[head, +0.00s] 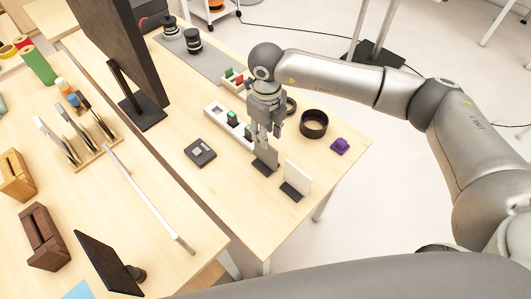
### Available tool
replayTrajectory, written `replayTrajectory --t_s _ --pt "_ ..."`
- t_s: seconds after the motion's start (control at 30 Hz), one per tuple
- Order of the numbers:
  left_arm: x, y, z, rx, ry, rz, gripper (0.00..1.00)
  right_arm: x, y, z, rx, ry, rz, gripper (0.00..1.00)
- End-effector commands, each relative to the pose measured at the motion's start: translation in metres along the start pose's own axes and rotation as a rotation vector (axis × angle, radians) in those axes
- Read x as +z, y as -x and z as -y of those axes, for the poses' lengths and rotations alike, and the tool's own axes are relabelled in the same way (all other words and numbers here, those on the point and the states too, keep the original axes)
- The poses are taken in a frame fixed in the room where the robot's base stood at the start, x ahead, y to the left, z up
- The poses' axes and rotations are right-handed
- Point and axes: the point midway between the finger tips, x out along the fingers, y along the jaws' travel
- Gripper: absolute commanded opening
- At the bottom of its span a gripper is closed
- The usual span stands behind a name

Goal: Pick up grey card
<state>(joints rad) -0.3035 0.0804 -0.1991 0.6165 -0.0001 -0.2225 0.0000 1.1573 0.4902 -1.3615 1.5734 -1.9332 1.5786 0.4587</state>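The grey card (267,156) stands upright, slightly tilted, near the front of the right-hand table, with a dark base at its foot. My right gripper (266,139) points down right above it, with its fingertips at the card's top edge. The fingers hide part of that edge, and I cannot tell whether they are closed on the card or apart around it. A white card (298,175) in a black holder (291,192) stands just to the right of the grey card. My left gripper is out of view.
A dark square device (200,152) lies to the left. A large dark panel (120,45) stands further back.

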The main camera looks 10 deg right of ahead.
Motion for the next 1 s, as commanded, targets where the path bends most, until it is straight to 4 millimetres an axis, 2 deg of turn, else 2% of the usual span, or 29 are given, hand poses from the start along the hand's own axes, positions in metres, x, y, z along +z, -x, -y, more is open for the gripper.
replayTrajectory --t_s 0.03,0.1,0.2,0.27,0.43,0.53,1.0 --pt "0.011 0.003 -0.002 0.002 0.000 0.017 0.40 0.000 -0.004 -0.001 0.001 0.000 -0.001 0.32" --pt "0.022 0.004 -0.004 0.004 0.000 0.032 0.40 0.000 -0.009 0.000 0.000 0.001 0.000 0.32" --pt "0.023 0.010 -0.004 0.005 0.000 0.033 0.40 0.000 -0.014 0.000 0.001 -0.001 -0.001 0.32" --pt "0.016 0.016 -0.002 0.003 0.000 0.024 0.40 0.000 -0.020 0.000 0.002 -0.001 -0.003 0.32" --pt "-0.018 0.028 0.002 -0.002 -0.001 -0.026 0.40 0.002 -0.045 0.000 0.001 -0.001 -0.003 0.32" --pt "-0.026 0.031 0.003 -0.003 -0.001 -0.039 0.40 0.002 -0.056 0.001 0.002 0.000 -0.001 0.32" --pt "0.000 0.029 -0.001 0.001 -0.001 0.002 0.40 0.002 -0.063 0.001 0.001 0.001 0.002 0.32"
